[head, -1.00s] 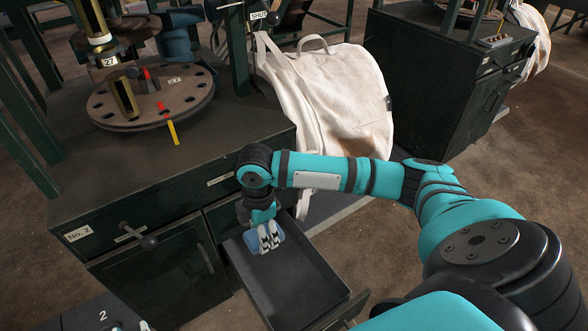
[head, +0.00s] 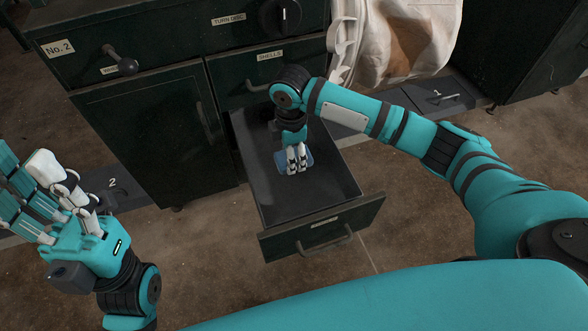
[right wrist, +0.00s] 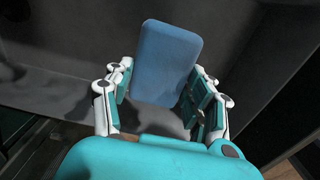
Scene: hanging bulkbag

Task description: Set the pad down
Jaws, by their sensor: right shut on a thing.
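The blue pad (head: 282,161) is in my right gripper (head: 298,159), inside the pulled-out drawer (head: 348,192). In the right wrist view the pad (right wrist: 167,62) stands out between the fingers of my right gripper (right wrist: 165,100), which close on it from both sides. Dark drawer walls show around it there. I cannot tell whether the pad touches the drawer floor. My left gripper (head: 45,195) is open and empty at the left, with its fingers spread, away from the drawer.
The drawer belongs to a dark cabinet (head: 140,135) with labels, a knob and a handle (head: 122,62). A pale bulk bag (head: 405,40) hangs behind my right arm. Floor plates marked 1 (head: 440,97) and 2 (head: 118,190) lie beside the cabinet. Open floor lies in front.

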